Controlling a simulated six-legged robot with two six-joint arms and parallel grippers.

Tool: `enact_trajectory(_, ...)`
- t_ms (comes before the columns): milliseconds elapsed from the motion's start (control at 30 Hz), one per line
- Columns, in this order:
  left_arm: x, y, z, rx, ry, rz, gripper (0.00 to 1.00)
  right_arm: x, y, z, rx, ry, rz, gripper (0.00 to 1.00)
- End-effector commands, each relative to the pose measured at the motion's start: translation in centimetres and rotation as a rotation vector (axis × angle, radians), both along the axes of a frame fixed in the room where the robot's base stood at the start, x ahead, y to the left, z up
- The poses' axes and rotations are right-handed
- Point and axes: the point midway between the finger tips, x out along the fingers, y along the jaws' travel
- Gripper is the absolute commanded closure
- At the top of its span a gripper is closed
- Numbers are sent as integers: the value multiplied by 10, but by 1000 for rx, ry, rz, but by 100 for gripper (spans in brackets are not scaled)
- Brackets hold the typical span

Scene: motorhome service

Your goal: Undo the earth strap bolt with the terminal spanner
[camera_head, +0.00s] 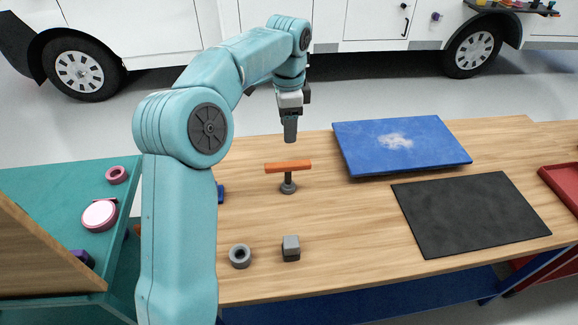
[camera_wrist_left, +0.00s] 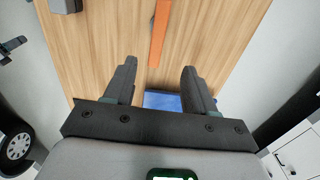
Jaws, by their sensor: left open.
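An orange bar (camera_head: 288,166) sits level across the top of a short grey post with a round base (camera_head: 288,187) on the wooden bench; it looks like the spanner, but I cannot be sure. My left gripper (camera_head: 290,139) points down above and behind the bar, apart from it. In the left wrist view its two fingers (camera_wrist_left: 157,78) are open with nothing held, and the orange bar (camera_wrist_left: 159,30) lies beyond the fingertips. I cannot clearly make out the earth strap bolt. My right gripper is not in view.
On the bench (camera_head: 340,265) are a grey ring (camera_head: 240,256), a small grey block (camera_head: 291,248), a blue board (camera_head: 400,143) and a black mat (camera_head: 470,213). A teal side table (camera_head: 60,185) stands left, a red tray (camera_head: 565,185) right. Bare wood surrounds the post.

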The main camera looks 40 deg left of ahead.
Motion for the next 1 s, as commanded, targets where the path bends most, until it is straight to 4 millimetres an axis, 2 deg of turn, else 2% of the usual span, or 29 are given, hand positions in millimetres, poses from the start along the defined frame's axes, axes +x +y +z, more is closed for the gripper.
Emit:
enact_trajectory(400,-5,-5,-89,-2,4,0,45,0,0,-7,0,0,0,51)
enact_trajectory(667,-4,-5,-112,-2,3,0,45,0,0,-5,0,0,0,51)
enact_trajectory(900,-4,-4,-150,-2,4,0,45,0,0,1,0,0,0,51)
enact_trajectory(1000,-3,-3,-158,-1,2,1,45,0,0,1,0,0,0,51)
